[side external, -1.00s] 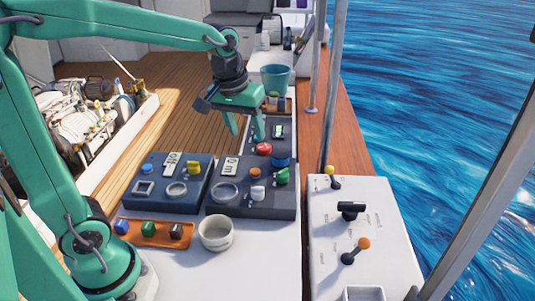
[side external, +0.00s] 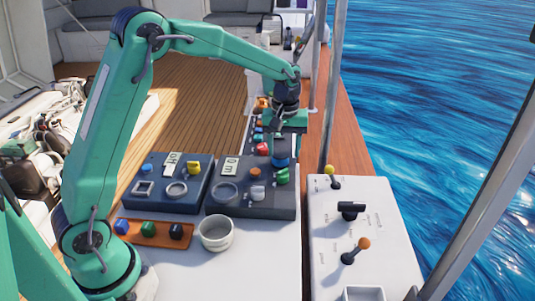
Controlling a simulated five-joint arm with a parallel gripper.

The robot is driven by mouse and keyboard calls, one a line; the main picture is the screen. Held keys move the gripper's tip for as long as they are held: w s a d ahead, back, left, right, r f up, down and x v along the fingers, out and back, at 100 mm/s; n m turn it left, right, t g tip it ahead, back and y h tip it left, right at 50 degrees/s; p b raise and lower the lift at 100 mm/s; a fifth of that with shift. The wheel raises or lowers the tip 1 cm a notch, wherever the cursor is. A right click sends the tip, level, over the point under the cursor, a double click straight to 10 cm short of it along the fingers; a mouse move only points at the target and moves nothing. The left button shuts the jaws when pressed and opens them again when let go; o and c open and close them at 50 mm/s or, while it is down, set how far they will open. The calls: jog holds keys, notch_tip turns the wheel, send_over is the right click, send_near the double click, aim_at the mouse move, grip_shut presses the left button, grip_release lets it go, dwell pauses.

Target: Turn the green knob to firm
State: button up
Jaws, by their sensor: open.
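The green knob (side external: 282,177) sits at the right edge of the dark right-hand panel (side external: 226,209), with its pointer shape tilted. A blue round knob (side external: 281,160) lies just behind it, and a white knob (side external: 257,193) is to its left. My gripper (side external: 283,150) is open and points down above the back right of the panel, over or just behind the blue knob. It is apart from the green knob. The fingertips are small here, and I cannot tell whether they touch the blue knob. The firm marking cannot be read.
An orange knob (side external: 255,173) and a round dial (side external: 224,193) share the panel. A second dark panel (side external: 150,200) stands left. An orange tray (side external: 133,238) of blocks and a white cup (side external: 215,234) are in front. A white console (side external: 385,230) with levers and a metal post (side external: 333,100) are right.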

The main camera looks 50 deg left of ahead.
aim_at(283, 170)
jog(key=shift+f, duration=0.15)
jog(key=shift+f, duration=3.8)
jog(key=c, duration=1)
